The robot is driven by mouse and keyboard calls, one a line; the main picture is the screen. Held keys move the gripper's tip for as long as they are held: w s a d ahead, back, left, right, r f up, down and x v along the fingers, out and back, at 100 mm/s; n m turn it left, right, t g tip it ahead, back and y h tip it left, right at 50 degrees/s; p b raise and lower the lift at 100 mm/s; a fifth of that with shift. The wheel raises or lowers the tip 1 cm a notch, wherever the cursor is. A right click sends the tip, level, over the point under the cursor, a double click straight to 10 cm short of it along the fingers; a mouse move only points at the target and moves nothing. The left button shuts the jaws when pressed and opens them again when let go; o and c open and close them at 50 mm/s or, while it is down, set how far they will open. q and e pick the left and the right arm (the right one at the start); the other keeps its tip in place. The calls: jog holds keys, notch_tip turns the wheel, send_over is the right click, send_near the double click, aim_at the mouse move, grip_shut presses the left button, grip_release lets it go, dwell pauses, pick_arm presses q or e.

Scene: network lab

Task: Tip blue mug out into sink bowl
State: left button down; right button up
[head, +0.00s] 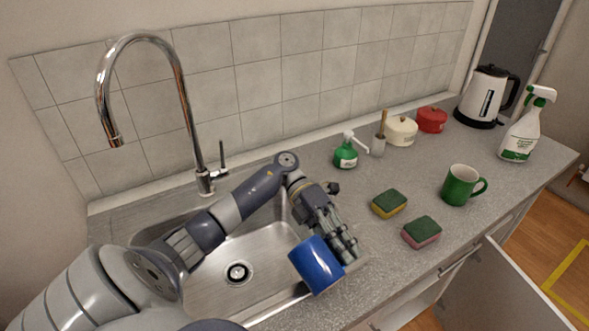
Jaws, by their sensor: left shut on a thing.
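The blue mug (316,265) is tilted in my left gripper (340,247), over the right front edge of the sink bowl. My left gripper is shut on the mug. The mug's opening and contents cannot be made out. The sink bowl (262,246) is steel with a round drain, and my left arm crosses above it. My right gripper is not in view.
A chrome tap (190,120) arches behind the sink. Right of the bowl stand a green soap bottle (345,155), a yellow-green sponge (389,204), a pink-green sponge (421,233) and a green mug (460,186). A cabinet door (500,290) hangs open at the front.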

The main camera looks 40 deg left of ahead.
pick_arm(q)
jog(key=shift+w+a+f+h+b, duration=0.1)
jog(key=shift+a+f+h+b, duration=0.35)
jog(key=shift+b, duration=0.65)
jog(key=shift+a+r+h, duration=0.15)
jog(key=shift+r+h, duration=0.1)
jog(key=shift+a+f+b, duration=0.1)
jog(key=shift+b, duration=0.35)
jog(key=shift+w+a+f+g+h+b, duration=0.1)
jog(key=shift+f+g+h+b, duration=0.1)
jog(key=shift+h+b, duration=0.45)
jog(key=shift+a+f+g+h+b, duration=0.15)
jog(key=shift+h+b, duration=0.1)
jog(key=shift+b, duration=0.7)
jog(key=shift+a+r+h+b, duration=0.1)
jog(key=shift+r+h+b, duration=0.15)
jog(key=shift+h+b, duration=0.2)
